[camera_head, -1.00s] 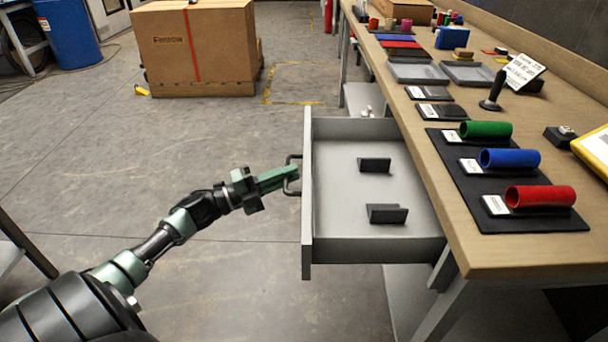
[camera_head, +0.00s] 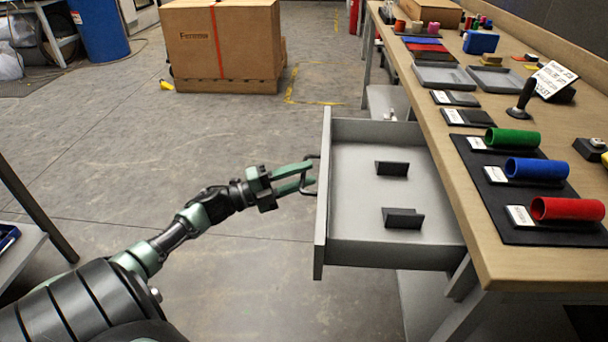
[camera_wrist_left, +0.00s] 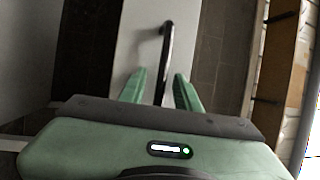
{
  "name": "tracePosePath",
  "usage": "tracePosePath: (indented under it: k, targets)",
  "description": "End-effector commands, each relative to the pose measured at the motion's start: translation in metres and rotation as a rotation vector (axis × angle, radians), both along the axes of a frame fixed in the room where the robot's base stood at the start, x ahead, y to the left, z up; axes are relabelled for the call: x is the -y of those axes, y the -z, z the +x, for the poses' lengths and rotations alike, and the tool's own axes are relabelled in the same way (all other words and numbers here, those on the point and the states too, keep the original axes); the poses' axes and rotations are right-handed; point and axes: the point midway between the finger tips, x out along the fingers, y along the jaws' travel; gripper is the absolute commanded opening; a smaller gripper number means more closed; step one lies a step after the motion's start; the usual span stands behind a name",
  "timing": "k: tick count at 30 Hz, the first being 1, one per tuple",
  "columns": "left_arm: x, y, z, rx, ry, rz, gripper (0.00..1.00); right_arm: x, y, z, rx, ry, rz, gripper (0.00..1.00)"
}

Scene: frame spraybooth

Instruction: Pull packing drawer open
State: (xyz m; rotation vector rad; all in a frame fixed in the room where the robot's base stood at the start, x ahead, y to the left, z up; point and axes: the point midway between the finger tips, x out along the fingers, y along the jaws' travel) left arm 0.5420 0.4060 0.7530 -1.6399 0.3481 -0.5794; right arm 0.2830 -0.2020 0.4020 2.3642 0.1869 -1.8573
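The packing drawer (camera_head: 352,243) is a light grey drawer under the bench, pulled well out, with two dark dividers inside. Its dark bar handle (camera_head: 314,157) is on the front panel, and the handle also shows in the left wrist view (camera_wrist_left: 166,50). My left gripper (camera_head: 309,174) is at the handle with its green fingers spread apart. In the left wrist view the fingers (camera_wrist_left: 160,88) stand on either side of the handle with gaps, not pressing on it. My right gripper is not in view.
The wooden bench (camera_head: 440,150) on the right holds a black mat (camera_head: 500,222) with green, blue and red cylinders, plus grey trays (camera_head: 445,77). A large cardboard box (camera_head: 222,45) stands on the floor at the back. The floor left of the drawer is clear.

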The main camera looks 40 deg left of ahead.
Motion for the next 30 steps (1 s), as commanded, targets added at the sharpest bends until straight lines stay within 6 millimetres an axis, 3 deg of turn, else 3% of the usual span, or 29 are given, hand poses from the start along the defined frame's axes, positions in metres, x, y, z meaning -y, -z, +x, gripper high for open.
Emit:
tracePosePath:
  k: [13, 30]
  targets:
    - [-0.036, 0.013, -0.056, -0.004, -0.001, 0.000, 0.33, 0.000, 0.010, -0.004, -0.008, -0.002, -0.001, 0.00]
    - [-0.040, 0.013, -0.061, -0.001, 0.000, 0.001, 0.33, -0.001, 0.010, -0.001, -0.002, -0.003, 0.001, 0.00]
